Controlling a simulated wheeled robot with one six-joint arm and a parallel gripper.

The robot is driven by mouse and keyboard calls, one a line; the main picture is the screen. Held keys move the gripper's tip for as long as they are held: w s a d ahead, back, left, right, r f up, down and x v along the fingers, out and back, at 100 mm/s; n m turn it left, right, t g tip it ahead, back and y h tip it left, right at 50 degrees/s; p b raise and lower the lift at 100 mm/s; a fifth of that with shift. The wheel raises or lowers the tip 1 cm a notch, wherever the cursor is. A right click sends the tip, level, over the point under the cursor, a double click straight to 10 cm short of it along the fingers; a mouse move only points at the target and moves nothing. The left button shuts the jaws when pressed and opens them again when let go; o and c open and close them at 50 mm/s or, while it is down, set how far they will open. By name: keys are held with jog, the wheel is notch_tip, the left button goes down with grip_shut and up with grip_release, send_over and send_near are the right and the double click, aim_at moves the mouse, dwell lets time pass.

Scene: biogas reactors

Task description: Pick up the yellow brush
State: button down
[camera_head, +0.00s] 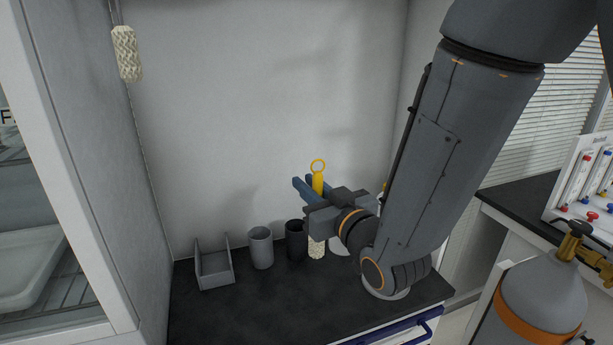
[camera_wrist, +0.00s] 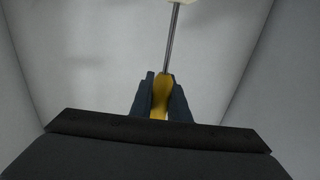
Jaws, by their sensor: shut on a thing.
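The yellow brush (camera_head: 318,184) has a yellow handle with a ring at its top and pale bristles at its lower end. It hangs upright in my gripper (camera_head: 312,188), above the dark counter in the head view. In the wrist view the yellow handle (camera_wrist: 161,92) sits between the two blue fingers of my gripper (camera_wrist: 161,98), and a thin metal rod runs up from it to the pale bristles at the top edge. My gripper is shut on the handle. The middle of the brush is partly hidden behind the gripper in the head view.
On the counter (camera_head: 250,310) stand a grey open bin (camera_head: 214,268), a grey cup (camera_head: 260,248) and a black cup (camera_head: 295,240). Another pale brush (camera_head: 126,54) hangs on the wall at upper left. A gas cylinder (camera_head: 543,300) stands at right. The left front of the counter is clear.

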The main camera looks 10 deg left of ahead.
jog(key=shift+p+v, duration=1.25)
jog(key=shift+p, duration=2.55)
jog(key=shift+s+d+p, duration=0.25)
jog(key=shift+s+p, duration=0.1)
jog(key=shift+s, duration=0.3)
jog(key=shift+s+d+p, duration=0.3)
jog(key=shift+s, duration=0.3)
